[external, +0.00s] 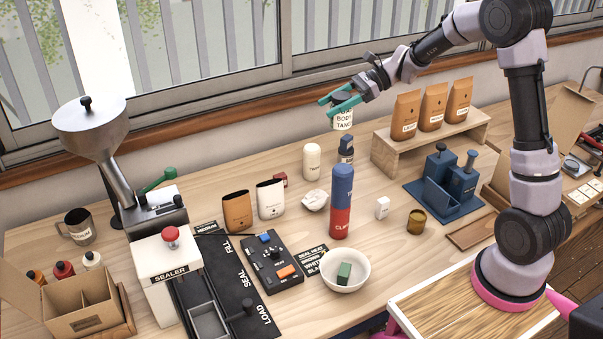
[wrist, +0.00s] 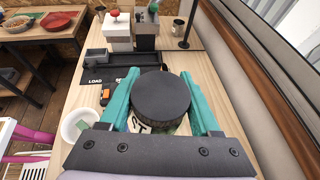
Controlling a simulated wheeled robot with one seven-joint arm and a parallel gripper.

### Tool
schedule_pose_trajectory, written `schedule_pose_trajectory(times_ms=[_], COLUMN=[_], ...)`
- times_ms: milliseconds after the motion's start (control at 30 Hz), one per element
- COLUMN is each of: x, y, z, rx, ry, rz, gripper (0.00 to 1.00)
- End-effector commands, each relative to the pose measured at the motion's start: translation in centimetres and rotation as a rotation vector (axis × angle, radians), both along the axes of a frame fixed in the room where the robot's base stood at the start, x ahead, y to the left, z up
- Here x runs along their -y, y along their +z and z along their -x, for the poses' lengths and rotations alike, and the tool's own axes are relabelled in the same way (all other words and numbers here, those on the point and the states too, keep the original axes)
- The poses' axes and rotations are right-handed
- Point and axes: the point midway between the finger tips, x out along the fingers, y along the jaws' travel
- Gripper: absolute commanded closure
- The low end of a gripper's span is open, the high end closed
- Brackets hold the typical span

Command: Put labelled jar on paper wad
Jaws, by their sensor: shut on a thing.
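The labelled jar (external: 343,119) is white with black print, and its black lid (wrist: 163,97) fills the middle of the wrist view. My gripper (external: 338,101) has its green fingers shut on the jar near the top; the fingers also flank the lid in the wrist view (wrist: 160,78). The jar is held in the air, roughly upright, above the back of the bench. The paper wad (external: 315,200) is a crumpled white lump on the bench, lower in the external view and left of the jar. I cannot make out the wad in the wrist view.
A tall blue-and-red bottle (external: 341,202) stands just right of the wad. A cream canister (external: 311,161) and a dark bottle (external: 346,149) stand behind it. A white pouch (external: 270,199) is to its left. A white bowl (external: 345,270) stands in front.

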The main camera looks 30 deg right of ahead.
Motion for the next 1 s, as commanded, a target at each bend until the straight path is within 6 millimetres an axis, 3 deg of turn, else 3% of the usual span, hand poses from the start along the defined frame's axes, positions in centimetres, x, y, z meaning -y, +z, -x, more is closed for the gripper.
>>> schedule_pose_trajectory(times_ms=[100, 300, 567, 833, 1000], x=[-1.5, -3.6, -3.4, -3.4, -3.4], y=[-0.2, -0.6, -6.8, -15.0, -18.1], z=[-2.8, -6.2, -5.9, -5.9, -5.9], rx=[0.002, 0.001, -0.006, -0.006, -0.001], ry=[0.005, 0.010, 0.008, 0.008, 0.007], rz=[-0.004, -0.011, -0.011, -0.010, -0.010], gripper=[1.00, 1.00, 1.00, 1.00, 1.00])
